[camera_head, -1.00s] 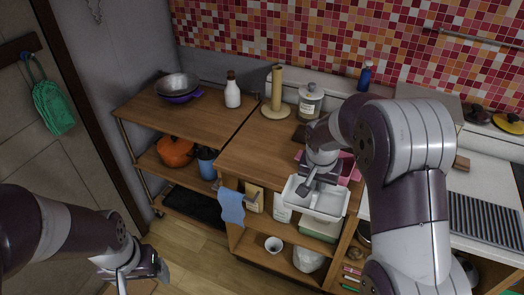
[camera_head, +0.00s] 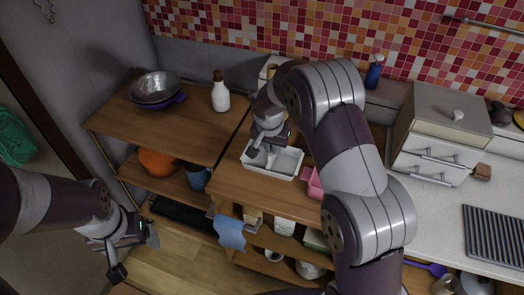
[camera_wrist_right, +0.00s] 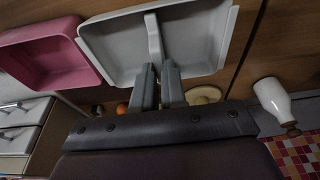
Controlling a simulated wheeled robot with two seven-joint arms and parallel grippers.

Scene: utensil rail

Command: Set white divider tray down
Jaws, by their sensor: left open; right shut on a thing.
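The white divider tray (camera_head: 287,165) is over the left part of the wooden counter (camera_head: 232,184), roughly level. I cannot tell whether it touches the counter. My left gripper (camera_head: 130,250) is open and empty at the lower left, away from the counter.
A pink tray (camera_head: 315,184) stands just right of the white tray, partly behind my right arm. A white bottle (camera_head: 220,97) and a metal bowl (camera_head: 156,88) stand on the left shelf unit. A white drawer box (camera_head: 432,157) is at right. A blue cloth (camera_head: 229,232) hangs in front.

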